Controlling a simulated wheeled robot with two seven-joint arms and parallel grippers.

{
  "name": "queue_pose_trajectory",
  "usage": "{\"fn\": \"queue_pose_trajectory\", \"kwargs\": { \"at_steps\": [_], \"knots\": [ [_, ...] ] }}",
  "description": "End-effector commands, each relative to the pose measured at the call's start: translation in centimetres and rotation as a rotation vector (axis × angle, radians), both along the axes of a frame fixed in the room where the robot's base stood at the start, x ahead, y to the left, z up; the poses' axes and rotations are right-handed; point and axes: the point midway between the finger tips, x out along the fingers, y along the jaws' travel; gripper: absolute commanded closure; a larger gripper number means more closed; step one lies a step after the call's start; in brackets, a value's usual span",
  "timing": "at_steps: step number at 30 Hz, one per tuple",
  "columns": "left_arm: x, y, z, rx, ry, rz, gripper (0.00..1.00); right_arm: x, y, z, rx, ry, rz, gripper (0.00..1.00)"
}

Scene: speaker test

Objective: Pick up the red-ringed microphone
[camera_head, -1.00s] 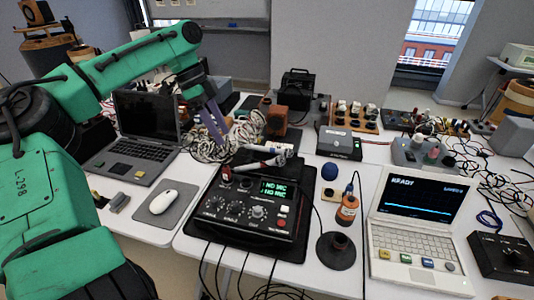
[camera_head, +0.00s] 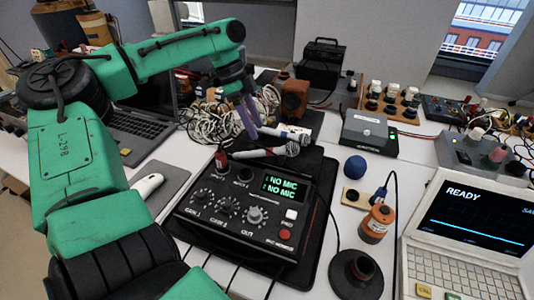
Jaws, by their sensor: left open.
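Two microphones lie on the black mat behind the control box (camera_head: 238,225), whose green display reads NO MIC on two lines. My right gripper is out of view.
A blue ball (camera_head: 355,166), an orange bottle (camera_head: 376,224) and a round black stand (camera_head: 355,275) are right of the mat. A white laptop (camera_head: 470,235) stands farther right. Tangled cables (camera_head: 208,122) lie behind, and a mouse (camera_head: 147,186) lies left.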

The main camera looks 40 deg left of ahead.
Motion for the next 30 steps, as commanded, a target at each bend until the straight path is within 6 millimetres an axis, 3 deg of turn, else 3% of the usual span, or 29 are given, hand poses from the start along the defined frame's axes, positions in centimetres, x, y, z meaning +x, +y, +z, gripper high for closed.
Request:
{"fn": "queue_pose_trajectory", "kwargs": {
  "at_steps": [3, 8, 13, 21, 22, 26, 30],
  "knots": [
    [0.1, -1.0, -2.4, 0.000, 0.003, -0.002, 0.39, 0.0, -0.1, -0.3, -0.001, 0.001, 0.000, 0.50],
    [0.2, -1.9, -4.2, 0.001, 0.001, -0.002, 0.39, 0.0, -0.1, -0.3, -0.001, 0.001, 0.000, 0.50],
    [0.2, -3.4, -7.1, 0.002, 0.003, 0.000, 0.39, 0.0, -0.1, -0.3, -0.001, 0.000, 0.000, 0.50],
    [0.3, -3.8, -7.9, 0.000, -0.001, 0.000, 0.39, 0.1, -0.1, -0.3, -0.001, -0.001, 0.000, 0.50],
    [0.3, -3.8, -7.9, 0.000, -0.001, 0.000, 0.47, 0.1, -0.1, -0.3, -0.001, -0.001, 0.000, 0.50],
    [0.3, -3.8, -7.9, 0.000, -0.001, 0.000, 0.96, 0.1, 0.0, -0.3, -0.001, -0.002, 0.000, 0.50],
    [0.3, -3.8, -7.9, 0.001, -0.002, 0.001, 1.00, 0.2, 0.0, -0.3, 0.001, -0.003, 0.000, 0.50]
  ]
}}
